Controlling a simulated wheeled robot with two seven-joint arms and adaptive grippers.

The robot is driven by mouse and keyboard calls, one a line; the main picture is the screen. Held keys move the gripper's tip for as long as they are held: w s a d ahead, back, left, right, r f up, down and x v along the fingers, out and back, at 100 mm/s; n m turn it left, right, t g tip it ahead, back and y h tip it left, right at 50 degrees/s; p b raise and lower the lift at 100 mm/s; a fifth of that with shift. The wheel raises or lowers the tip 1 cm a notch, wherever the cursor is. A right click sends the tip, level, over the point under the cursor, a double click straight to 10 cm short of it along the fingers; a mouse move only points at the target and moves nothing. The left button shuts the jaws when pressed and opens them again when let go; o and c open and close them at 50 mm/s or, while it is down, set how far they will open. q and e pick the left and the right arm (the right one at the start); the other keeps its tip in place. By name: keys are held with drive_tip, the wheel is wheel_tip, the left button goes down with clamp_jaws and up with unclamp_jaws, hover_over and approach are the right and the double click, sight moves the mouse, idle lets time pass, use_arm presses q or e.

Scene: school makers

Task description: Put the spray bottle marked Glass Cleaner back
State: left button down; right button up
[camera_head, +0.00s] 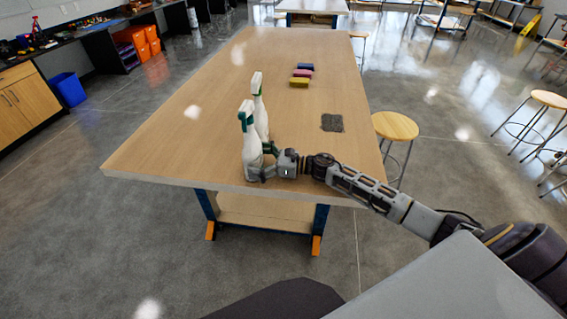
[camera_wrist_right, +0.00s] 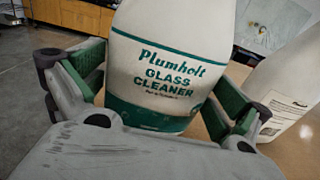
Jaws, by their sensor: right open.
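Two white spray bottles with green necks stand upright close together near the front edge of the wooden table (camera_head: 215,110). The nearer one, the Glass Cleaner bottle (camera_head: 251,150), shows its "Plumholt Glass Cleaner" label in the right wrist view (camera_wrist_right: 165,70). The second bottle (camera_head: 260,112) stands just behind it; its lower part shows at the right of the wrist view (camera_wrist_right: 290,95). My right gripper (camera_head: 266,162) is open at the lower part of the Glass Cleaner bottle, with a finger on either side of it. I cannot tell whether the fingers touch it. My left gripper is not in view.
Several coloured blocks (camera_head: 300,76) and a dark grey pad (camera_head: 332,122) lie farther back on the table. A stool (camera_head: 395,127) stands at the table's right side. A red spray bottle (camera_head: 37,30) stands on the far left counter. The table's left half is clear.

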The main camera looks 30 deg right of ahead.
drive_tip(key=shift+b+v, duration=0.55)
drive_tip(key=shift+v, duration=2.05)
drive_tip(key=shift+s+d+f, duration=0.1)
drive_tip(key=shift+s+d, duration=0.3)
drive_tip(key=shift+d, duration=0.15)
drive_tip(key=shift+b+v, duration=0.35)
drive_tip(key=shift+v, duration=1.9)
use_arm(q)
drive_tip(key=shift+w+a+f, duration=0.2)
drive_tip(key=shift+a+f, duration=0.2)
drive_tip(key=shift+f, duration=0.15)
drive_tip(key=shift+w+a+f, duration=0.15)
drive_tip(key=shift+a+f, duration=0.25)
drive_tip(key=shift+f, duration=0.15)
use_arm(e)
drive_tip(key=shift+d, duration=0.1)
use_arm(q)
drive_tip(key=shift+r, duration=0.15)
use_arm(e)
drive_tip(key=shift+r, duration=0.25)
